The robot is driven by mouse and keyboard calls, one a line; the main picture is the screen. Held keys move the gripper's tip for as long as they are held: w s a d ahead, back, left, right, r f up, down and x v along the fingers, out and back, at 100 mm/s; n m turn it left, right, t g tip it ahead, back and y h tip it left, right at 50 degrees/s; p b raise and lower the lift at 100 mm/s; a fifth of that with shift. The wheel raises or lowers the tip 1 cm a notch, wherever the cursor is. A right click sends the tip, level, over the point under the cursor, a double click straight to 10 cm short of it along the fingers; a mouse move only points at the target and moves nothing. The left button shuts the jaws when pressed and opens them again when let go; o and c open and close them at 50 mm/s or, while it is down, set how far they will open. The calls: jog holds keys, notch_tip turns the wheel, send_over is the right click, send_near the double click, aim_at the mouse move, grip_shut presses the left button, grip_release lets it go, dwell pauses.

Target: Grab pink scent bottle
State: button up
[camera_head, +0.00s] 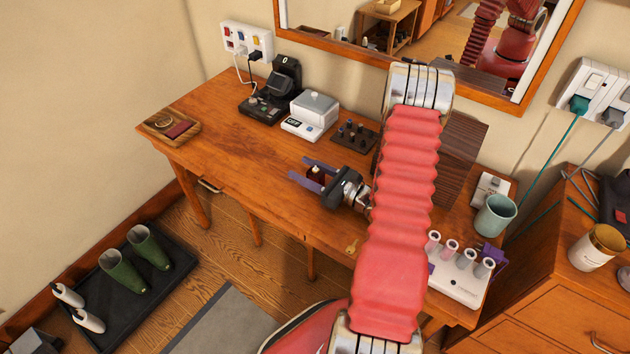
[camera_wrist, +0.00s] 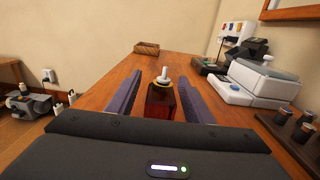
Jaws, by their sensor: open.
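A small bottle (camera_wrist: 161,103) with dark red-brown sides and a pale nozzle on top stands upright on the wooden desk in the wrist view. In the head view the bottle (camera_head: 315,174) is a small dark shape, partly hidden by a finger. No bottle looks clearly pink; this one is more dark red. My gripper (camera_head: 305,171) is open, with its purple-blue fingers on either side of the bottle. In the wrist view my gripper (camera_wrist: 160,88) shows a gap between each finger and the bottle. The bottle's lower part is hidden by the gripper body.
A white scale (camera_head: 312,113), a black device (camera_head: 272,92) and a dark rack (camera_head: 355,134) with several small vials stand behind the gripper. A wooden tray (camera_head: 186,114) lies at the desk's left end. A white tube holder (camera_head: 461,281) and a mug (camera_head: 496,216) are at right.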

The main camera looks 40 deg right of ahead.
dwell(0.3)
grip_shut()
dwell(0.5)
